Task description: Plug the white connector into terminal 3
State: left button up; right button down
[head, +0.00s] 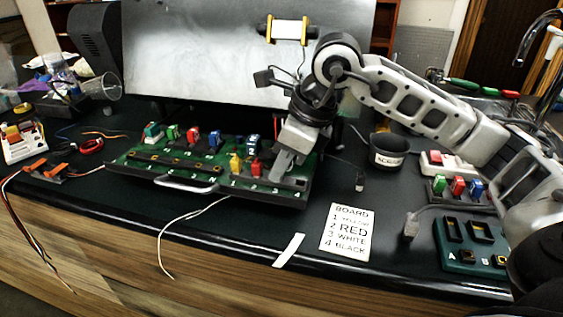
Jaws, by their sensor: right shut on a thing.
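The green board (200,183) lies on the dark bench, with terminals numbered along its front right edge. A yellow connector (236,165) stands at terminal 1 and a red connector (256,169) at terminal 2. My right gripper (279,172) points down at the board just right of the red connector, around terminal 3. It is shut on a small pale thing, apparently the white connector, mostly hidden by the fingers. I cannot tell whether it is seated in the terminal. My left gripper is not in view.
A printed card (346,232) lists board positions, with white at 3. A scrap cup (388,150), a grey plug (411,226) on a cable and a second green board (465,242) lie to the right. A loose white wire (180,219) hangs over the front edge.

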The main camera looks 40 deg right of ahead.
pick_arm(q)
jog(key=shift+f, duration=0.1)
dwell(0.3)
pick_arm(e)
jog(key=c, duration=1.3)
grip_release()
jog(key=shift+c, duration=0.2)
jog(key=shift+r, duration=0.1)
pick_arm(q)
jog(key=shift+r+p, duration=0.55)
pick_arm(e)
jog(key=v, duration=1.5)
jog(key=shift+r, duration=0.35)
